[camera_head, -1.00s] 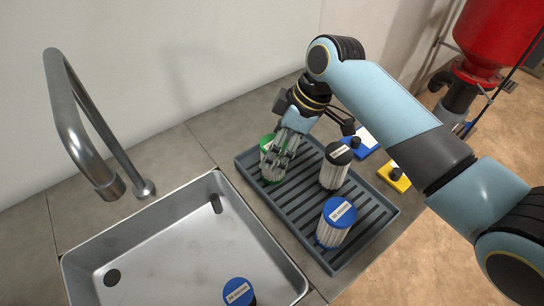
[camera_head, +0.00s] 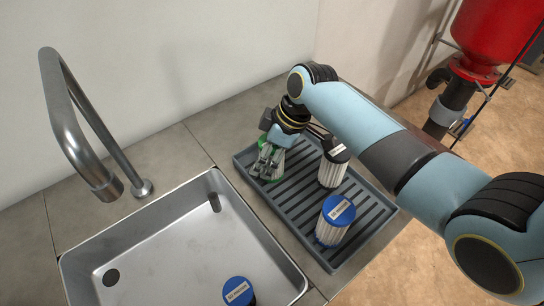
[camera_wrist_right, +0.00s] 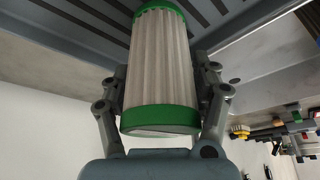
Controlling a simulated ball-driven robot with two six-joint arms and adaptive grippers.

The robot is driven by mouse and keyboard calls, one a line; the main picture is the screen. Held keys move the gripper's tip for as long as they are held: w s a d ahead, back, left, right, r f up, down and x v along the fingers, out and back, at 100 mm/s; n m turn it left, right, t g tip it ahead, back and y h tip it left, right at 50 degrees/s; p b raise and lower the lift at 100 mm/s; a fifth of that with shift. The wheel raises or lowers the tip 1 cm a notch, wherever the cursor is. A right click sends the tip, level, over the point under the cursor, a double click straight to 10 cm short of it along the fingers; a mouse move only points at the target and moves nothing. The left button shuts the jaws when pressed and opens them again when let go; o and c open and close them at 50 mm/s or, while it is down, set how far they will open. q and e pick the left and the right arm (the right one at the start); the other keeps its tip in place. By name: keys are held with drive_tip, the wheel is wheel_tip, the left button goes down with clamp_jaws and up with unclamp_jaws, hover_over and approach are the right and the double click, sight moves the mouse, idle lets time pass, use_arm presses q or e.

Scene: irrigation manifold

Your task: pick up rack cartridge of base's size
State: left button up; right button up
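A green-capped white pleated cartridge (camera_head: 277,168) is at the far left of the dark slatted rack (camera_head: 300,231). My right gripper (camera_head: 267,163) has its fingers on both sides of it. In the right wrist view the same cartridge (camera_wrist_right: 160,70) fills the space between the fingers, which appear to press on its sides. Whether its base rests on the rack is hard to tell. A black-capped cartridge (camera_head: 333,170) and a blue-capped cartridge (camera_head: 334,224) stand upright on the rack with labels on top. My left gripper is not in view.
A steel sink (camera_head: 165,255) lies left of the rack, with a tap (camera_head: 75,125) behind it. A blue-capped item with a label (camera_head: 238,291) is in the sink's near corner. A red tank (camera_head: 495,35) stands at the right. The wall is close behind the rack.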

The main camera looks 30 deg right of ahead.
drive_tip(key=c, duration=0.7)
drive_tip(key=shift+o, duration=0.2)
